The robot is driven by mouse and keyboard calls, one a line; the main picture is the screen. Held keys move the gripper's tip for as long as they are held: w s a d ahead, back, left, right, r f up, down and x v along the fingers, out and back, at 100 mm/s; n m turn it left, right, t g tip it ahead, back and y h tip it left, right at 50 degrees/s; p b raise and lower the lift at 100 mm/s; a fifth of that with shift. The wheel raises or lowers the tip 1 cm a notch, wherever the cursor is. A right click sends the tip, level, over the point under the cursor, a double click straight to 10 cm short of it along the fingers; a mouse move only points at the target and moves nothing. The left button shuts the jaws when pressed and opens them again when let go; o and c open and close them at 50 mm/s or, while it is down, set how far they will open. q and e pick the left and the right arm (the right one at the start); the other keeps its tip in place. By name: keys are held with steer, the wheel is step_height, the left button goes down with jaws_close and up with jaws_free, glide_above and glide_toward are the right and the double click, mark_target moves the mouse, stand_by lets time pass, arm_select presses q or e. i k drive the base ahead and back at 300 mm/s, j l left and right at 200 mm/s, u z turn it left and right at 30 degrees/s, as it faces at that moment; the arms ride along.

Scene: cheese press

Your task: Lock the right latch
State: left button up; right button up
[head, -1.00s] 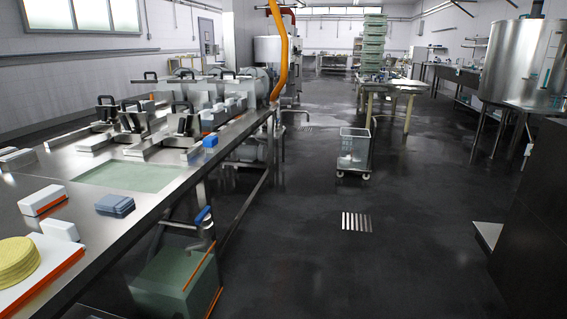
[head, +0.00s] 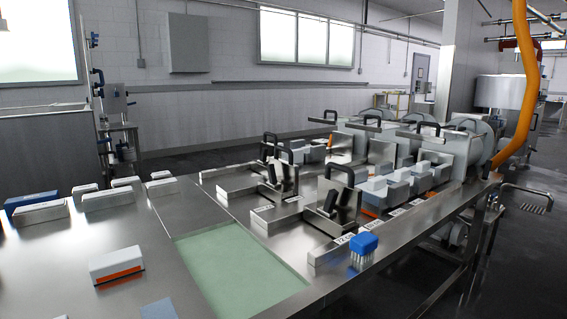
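The cheese press (head: 340,195) stands on the steel table, with steel bars, grey bodies and several black handles. The front-right black handle (head: 338,173) stands up over a dark clamp-like part. Another black handle (head: 285,156) stands to its left and farther back. More black handles show on the grey machines (head: 448,150) behind. I cannot tell which part is the right latch, or whether it is locked or open. Neither of my grippers is in view.
The steel table (head: 190,212) has a green recessed panel (head: 235,268). A blue-topped brush (head: 363,246) stands near its right edge. A white and orange block (head: 116,266) lies at the front left. White blocks (head: 115,197) sit farther back. An orange hose (head: 524,70) hangs at the right.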

mark_target(265, 150)
steer(key=i+l+u, duration=0.25)
steer(key=l, duration=0.15)
steer(key=i+l+u, duration=0.1)
steer(key=i+l, duration=0.15)
steer(key=l, duration=0.2)
steer(key=i+l+u, duration=0.1)
steer(key=l, duration=0.4)
steer(key=i+l+u, duration=0.1)
steer(key=i+l, duration=0.2)
steer(key=l, duration=0.2)
steer(key=i+l+u, duration=0.15)
steer(key=l, duration=0.35)
steer(key=i+l+u, duration=0.1)
steer(key=l, duration=0.4)
steer(key=i+l+u, duration=0.1)
steer(key=l, duration=0.45)
steer(key=i+l+u, duration=0.1)
steer(key=i+l, duration=0.15)
steer(key=l, duration=0.3)
steer(key=i+l+u, duration=0.1)
steer(key=l, duration=0.5)
